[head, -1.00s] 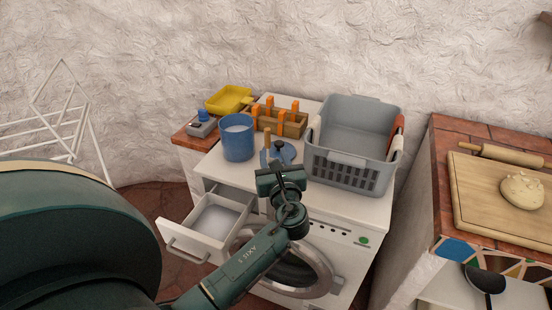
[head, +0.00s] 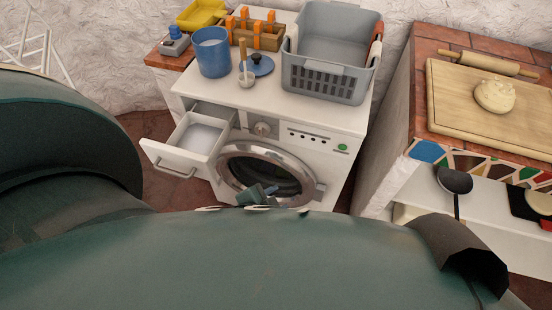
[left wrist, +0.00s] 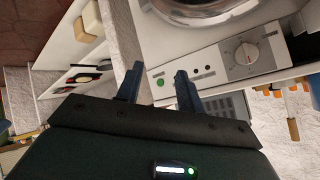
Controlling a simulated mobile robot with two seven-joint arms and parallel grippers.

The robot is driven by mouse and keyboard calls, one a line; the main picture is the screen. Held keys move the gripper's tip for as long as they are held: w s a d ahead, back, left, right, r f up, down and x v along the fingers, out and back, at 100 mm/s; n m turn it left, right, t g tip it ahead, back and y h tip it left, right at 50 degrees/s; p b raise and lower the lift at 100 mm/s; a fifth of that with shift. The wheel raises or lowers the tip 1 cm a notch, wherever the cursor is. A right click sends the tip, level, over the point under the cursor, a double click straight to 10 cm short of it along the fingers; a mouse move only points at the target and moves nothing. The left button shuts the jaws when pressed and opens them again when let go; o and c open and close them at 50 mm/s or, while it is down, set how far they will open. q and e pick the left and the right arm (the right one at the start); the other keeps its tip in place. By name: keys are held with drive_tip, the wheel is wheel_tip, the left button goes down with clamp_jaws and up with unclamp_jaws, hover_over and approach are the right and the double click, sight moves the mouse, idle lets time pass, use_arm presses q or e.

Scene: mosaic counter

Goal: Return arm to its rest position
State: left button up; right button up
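My left gripper (left wrist: 157,88) shows in the left wrist view with its two dark fingers apart and nothing between them. In the head view only a small teal part of the left gripper (head: 258,194) shows, in front of the washing machine door; my large green arm links hide the rest. The washing machine (head: 325,118) stands ahead, and its panel (left wrist: 240,53) shows upside down in the left wrist view. My right gripper is in neither view.
The washing machine's drawer (head: 165,158) is pulled out. A blue canister (head: 212,53), a wooden-handled scoop (head: 243,66), a blue lid (head: 262,66) and a grey basket (head: 325,82) stand on top. A brick counter (head: 425,60) with a cutting board (head: 450,95) is at right.

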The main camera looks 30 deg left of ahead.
use_arm(q)
drive_tip(key=s+d+n, duration=0.1)
drive_tip(key=s+n+h, duration=0.1)
drive_tip(key=n, duration=0.1)
drive_tip(key=s+d+n, duration=0.1)
drive_tip(key=s+n, duration=0.1)
drive_tip(key=shift+d+r+h, duration=0.1)
drive_tip(key=shift+d+h, duration=0.2)
drive_tip(key=shift+h, duration=0.1)
